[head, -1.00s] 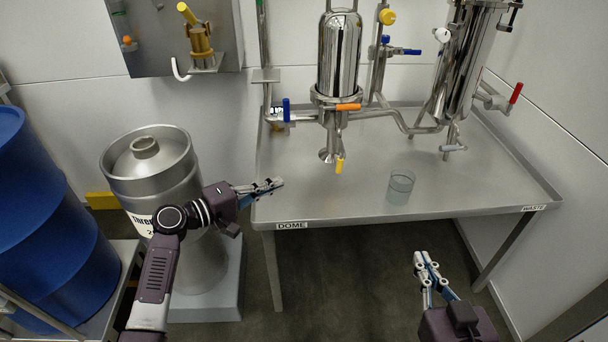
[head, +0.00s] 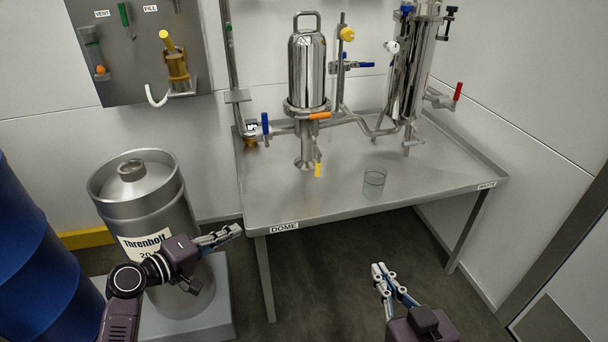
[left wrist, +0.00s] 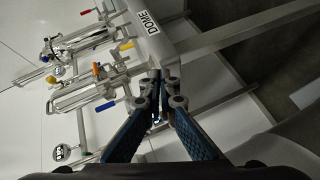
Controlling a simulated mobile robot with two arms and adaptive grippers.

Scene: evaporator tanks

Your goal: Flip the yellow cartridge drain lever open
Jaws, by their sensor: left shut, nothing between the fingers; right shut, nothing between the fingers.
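A small yellow lever (head: 318,170) hangs down below the outlet of the left steel vessel (head: 308,72) on the steel table. In the left wrist view the yellow lever (left wrist: 127,45) also shows, small and near the DOME label. An orange lever (head: 319,116) and a blue lever (head: 265,123) sit higher on the pipework. My left gripper (head: 236,231) is shut and empty, in front of the table's left corner, lower than the lever and to its left. My right gripper (head: 381,268) is shut and empty, in front of the table's front edge. Neither touches anything.
A glass beaker (head: 374,184) stands on the steel table (head: 430,180), right of the yellow lever. A steel keg (head: 150,205) stands beside my left arm, with a blue drum (head: 35,250) further left. The tabletop in front of the lever is clear.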

